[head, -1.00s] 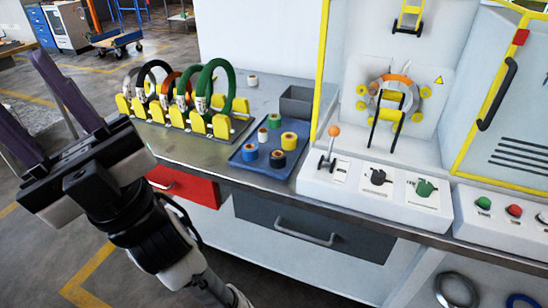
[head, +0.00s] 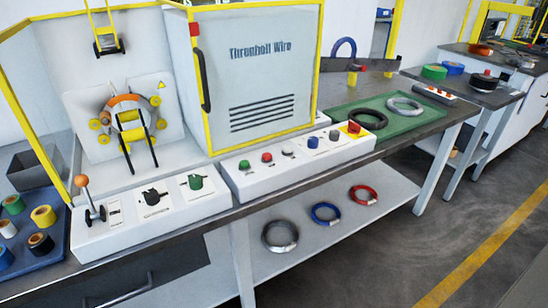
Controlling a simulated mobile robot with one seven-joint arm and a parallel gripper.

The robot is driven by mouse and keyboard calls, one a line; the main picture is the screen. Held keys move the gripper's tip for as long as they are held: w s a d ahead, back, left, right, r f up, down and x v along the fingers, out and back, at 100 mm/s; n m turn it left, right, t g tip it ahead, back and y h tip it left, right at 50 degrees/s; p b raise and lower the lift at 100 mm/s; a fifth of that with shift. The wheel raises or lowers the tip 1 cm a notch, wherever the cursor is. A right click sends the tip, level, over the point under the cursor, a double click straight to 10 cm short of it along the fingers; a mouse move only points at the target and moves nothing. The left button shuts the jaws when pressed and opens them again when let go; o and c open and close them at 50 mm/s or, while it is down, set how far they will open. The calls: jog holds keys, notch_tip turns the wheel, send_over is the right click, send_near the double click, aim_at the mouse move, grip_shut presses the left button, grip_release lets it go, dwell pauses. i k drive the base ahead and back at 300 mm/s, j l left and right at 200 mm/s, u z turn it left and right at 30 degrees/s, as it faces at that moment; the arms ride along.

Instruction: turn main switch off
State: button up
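The control panel (head: 290,172) in front of the machine carries a row of controls. At its right end is a red knob (head: 354,127) on a yellow plate. The left panel (head: 150,225) carries a black rotary switch (head: 151,196), a green rotary switch (head: 195,182) and a lever with an orange ball (head: 82,181). The labels are too small to read, so I cannot tell which is the main switch or how it is set. My gripper is not in view.
The machine's door (head: 262,75) with yellow edges stands behind the panel. A green mat (head: 375,140) with coils lies to the right. A blue tray (head: 50,255) with tape rolls is at the left. Coils lie on the lower shelf (head: 340,232). Floor is free at the right.

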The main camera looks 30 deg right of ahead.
aim_at(354, 128)
jog(key=z, duration=1.35)
jog(key=k+j, duration=0.3)
jog(key=j, duration=0.2)
jog(key=i+j, duration=0.15)
jog(key=i, duration=0.5)
jog(key=i+j+u, duration=0.1)
jog(key=i, duration=0.6)
